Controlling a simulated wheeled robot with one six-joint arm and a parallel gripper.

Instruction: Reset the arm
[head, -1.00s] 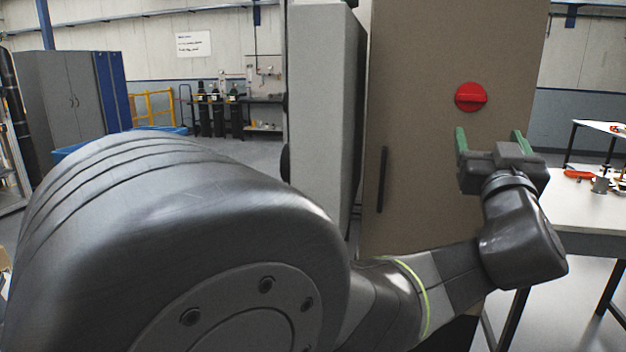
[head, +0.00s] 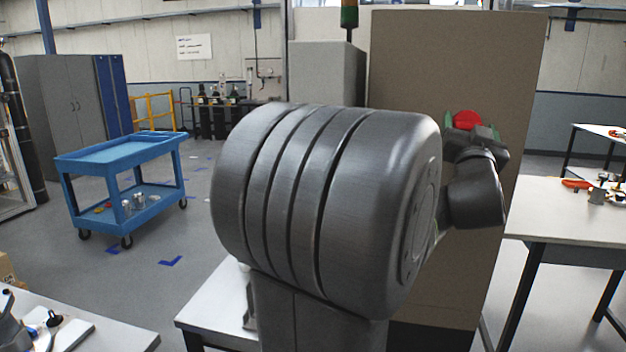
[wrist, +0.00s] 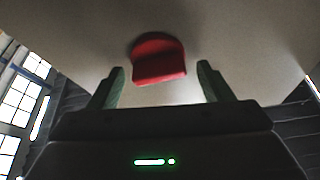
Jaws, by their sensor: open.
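My gripper (head: 472,128) is in front of the brown cabinet panel (head: 400,70), with its green fingers pointing at a red knob (head: 467,119). In the wrist view, my gripper (wrist: 162,85) is open, with one finger on each side of the red knob (wrist: 158,60) and visible space between them and it. The knob is mounted on the panel and its lower part is hidden by the gripper in the head view. My arm hides much of the panel's left side and handle.
A blue cart (head: 120,160) with small parts on its lower shelf stands at the left. A white table (head: 570,215) with parts is at the right. Another bench (head: 80,325) is at the lower left. Open floor (head: 190,235) lies between cart and arm.

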